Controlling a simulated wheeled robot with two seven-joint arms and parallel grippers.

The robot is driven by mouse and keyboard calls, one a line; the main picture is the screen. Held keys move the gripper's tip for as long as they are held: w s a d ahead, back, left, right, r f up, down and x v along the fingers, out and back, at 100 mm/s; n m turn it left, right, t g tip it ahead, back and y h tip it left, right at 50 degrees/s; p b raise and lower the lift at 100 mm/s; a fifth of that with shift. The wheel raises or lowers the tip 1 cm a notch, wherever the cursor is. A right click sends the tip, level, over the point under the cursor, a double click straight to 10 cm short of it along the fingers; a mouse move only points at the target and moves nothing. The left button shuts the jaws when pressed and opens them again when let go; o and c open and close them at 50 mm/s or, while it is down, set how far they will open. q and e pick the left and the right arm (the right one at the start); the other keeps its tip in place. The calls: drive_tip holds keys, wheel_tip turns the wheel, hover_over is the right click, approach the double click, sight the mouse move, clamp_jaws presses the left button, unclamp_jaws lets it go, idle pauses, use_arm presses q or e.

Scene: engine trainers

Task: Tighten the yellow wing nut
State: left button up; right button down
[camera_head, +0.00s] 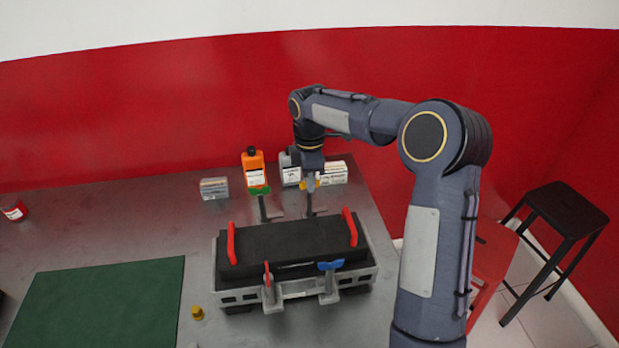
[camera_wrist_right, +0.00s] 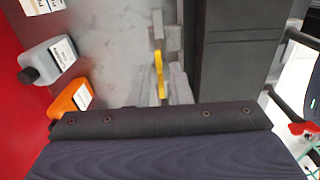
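The yellow wing nut (camera_head: 309,185) is at the far side of the grey engine frame (camera_head: 238,295), on top of an upright grey bracket. In the right wrist view the yellow wing nut (camera_wrist_right: 159,74) shows as a narrow yellow bar just beyond the dark edge of my gripper body. My right gripper (camera_head: 312,174) points down at the nut from above, very close to it. Its fingers are not clear in either view, so I cannot tell whether they touch or grip the nut. My left gripper is not in view.
A black block (camera_head: 290,243) with red handles sits in the frame. Green (camera_head: 258,190), red (camera_head: 267,274) and blue (camera_head: 330,265) wing nuts are on other brackets. An orange bottle (camera_head: 253,168), grey bottle (camera_head: 290,170) and boxes stand behind. A green mat (camera_head: 98,305) lies left.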

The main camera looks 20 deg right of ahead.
drive_tip(key=shift+m, duration=0.5)
drive_tip(key=m+p, duration=0.1)
drive_tip(key=m, duration=0.2)
drive_tip(key=shift+m, duration=0.4)
drive_tip(key=m, duration=0.4)
drive_tip(key=shift+m, duration=0.3)
drive_tip(key=m, duration=0.4)
drive_tip(key=shift+p, duration=0.3)
drive_tip(key=m, duration=0.4)
drive_tip(key=shift+m, duration=0.5)
drive_tip(key=c, duration=1.6)
unclamp_jaws()
